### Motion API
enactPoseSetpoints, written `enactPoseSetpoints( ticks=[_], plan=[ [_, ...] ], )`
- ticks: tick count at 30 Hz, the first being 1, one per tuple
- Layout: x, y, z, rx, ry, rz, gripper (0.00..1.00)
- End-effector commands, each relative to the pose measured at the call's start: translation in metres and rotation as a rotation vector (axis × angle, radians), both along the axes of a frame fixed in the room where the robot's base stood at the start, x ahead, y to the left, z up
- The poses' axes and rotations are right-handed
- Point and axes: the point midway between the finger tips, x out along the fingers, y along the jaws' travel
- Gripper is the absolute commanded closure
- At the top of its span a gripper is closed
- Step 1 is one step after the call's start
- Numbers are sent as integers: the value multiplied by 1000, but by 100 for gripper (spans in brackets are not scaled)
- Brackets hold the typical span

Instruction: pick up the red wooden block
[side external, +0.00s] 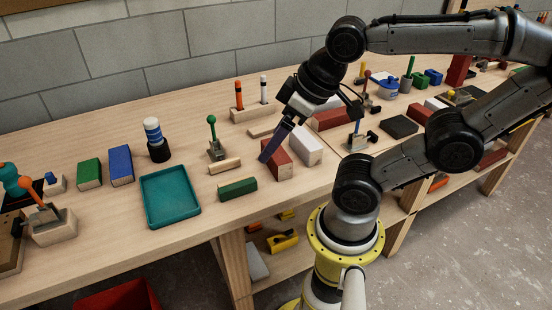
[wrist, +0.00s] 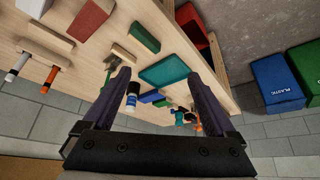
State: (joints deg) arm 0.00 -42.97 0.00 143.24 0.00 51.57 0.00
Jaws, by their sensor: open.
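A red wooden block (side external: 284,163) lies on the bench, left of a white block (side external: 306,146). The red block also shows in the upper left of the wrist view (wrist: 88,22). My gripper (side external: 264,158) is open and tilted, its fingers overlapping the red block's left side in the side view. In the wrist view my gripper (wrist: 156,42) has the red block outside its fingers, to the left. Nothing is held between the fingers. I cannot tell whether a finger touches the block.
A green batten (side external: 238,189) and a teal tray (side external: 170,198) lie left of the red block. A holder with pegs (side external: 252,113) stands behind. A longer dark red block (side external: 332,118) lies behind right. The bench's front edge is close.

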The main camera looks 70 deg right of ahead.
Motion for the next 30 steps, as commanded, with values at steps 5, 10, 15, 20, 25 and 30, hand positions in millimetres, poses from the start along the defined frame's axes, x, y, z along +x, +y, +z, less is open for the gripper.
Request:
enactPoseSetpoints(
  ticks=[5, 10, 15, 20, 25, 30],
  plan=[
    [0, 0, 7, 20, 12, -37, 9],
    [21, -16, 19, 52, 104, -188, 9],
    [49, -60, 18, 96, 245, -433, 9],
    [64, -115, 0, 151, 372, -657, 9],
    [60, -154, -20, 195, 449, -790, 9],
    [54, -163, -30, 209, 466, -829, 9]
  ],
)
